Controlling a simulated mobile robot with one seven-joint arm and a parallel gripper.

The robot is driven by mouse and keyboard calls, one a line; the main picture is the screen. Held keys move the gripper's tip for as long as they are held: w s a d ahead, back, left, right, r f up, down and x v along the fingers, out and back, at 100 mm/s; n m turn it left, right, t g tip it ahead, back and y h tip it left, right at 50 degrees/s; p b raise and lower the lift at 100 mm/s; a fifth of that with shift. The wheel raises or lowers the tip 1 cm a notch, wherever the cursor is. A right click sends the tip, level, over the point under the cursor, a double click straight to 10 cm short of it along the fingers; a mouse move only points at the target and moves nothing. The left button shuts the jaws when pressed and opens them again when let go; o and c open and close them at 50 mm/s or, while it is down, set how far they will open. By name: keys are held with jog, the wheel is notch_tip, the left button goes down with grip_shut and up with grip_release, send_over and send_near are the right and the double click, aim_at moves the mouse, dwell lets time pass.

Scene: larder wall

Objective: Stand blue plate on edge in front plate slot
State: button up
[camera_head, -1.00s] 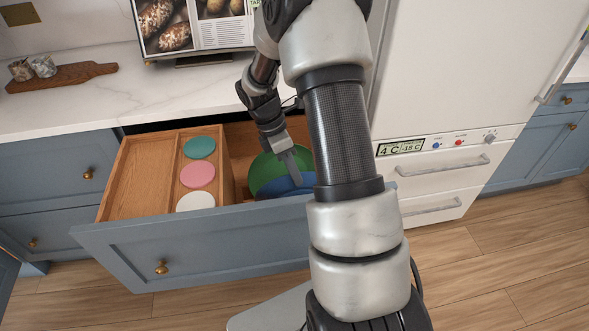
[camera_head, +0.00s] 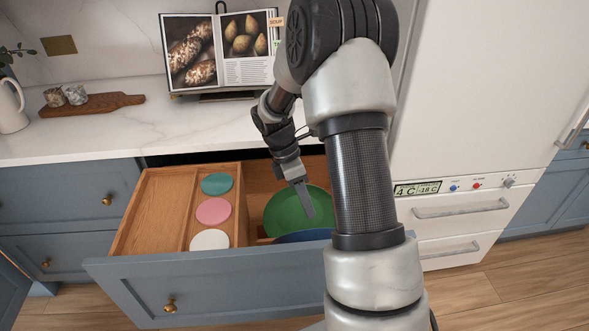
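The blue plate (camera_head: 302,237) is low in the open drawer, just behind its front panel. Only a thin upper arc of it shows; the rest is hidden by the panel and my arm. The green plate (camera_head: 282,213) is behind it, its broad face showing. My gripper (camera_head: 308,212) points down into the drawer, its tip in front of the green plate and just above the blue plate's arc. I see a gap between tip and blue plate. The fingers overlap in this view, so their opening is unclear. The slot itself is hidden.
The wooden drawer's left part (camera_head: 165,207) is empty. Beside it are a teal disc (camera_head: 217,184), a pink disc (camera_head: 213,211) and a white disc (camera_head: 209,239) in a row. The drawer front (camera_head: 210,280) stands out before the counter (camera_head: 150,130). A fridge (camera_head: 480,110) is at right.

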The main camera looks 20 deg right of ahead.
jog(key=p+v, duration=0.2)
jog(key=v, duration=1.2)
jog(key=shift+s, duration=0.1)
